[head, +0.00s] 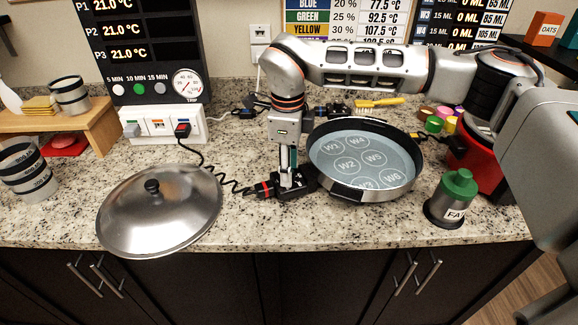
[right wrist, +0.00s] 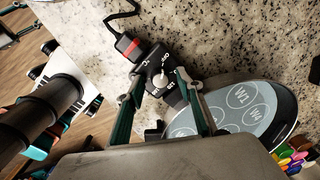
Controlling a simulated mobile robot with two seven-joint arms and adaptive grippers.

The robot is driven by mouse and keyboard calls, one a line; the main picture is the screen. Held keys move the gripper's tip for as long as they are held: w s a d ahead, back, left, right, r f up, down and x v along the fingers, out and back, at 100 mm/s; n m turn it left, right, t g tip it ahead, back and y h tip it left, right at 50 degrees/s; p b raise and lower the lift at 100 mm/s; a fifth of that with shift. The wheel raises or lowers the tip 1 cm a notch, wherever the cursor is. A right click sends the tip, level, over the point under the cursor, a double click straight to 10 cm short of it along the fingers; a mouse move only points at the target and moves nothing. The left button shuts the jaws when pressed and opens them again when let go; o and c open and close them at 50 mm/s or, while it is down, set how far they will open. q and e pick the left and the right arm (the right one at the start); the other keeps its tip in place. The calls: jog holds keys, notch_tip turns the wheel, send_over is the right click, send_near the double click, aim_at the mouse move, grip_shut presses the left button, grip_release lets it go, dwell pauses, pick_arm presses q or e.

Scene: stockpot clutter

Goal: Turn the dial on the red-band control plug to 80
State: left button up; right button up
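The red-band control plug (head: 264,189) lies on the counter between the metal lid and the pan. In the right wrist view its red band (right wrist: 131,48) is at the top, on a black body with a round dial and white markings (right wrist: 160,78). The dial's setting is too small to read surely. My right gripper (head: 290,183) points down over the plug's black body. In the right wrist view its two fingers (right wrist: 158,92) stand apart, one on each side of the dial, with gaps visible. My left gripper is in neither view.
The pan (head: 408,178) with marked wells sits right of my right gripper. The domed lid (head: 200,205) lies left. A coiled cord (head: 232,186) runs to the white power box (head: 155,119). A green-capped shaker (head: 455,190) stands at right.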

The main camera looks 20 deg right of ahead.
jog(key=shift+f, duration=0.1)
grip_shut()
dwell(0.3)
jog(key=m+b, duration=0.1)
jog(key=m, duration=0.4)
jog(key=shift+w+m, duration=0.1)
jog(key=shift+m, duration=0.3)
jog(key=m, duration=0.5)
jog(key=shift+m+g+b, duration=0.3)
jog(key=shift+m+b, duration=0.1)
grip_release()
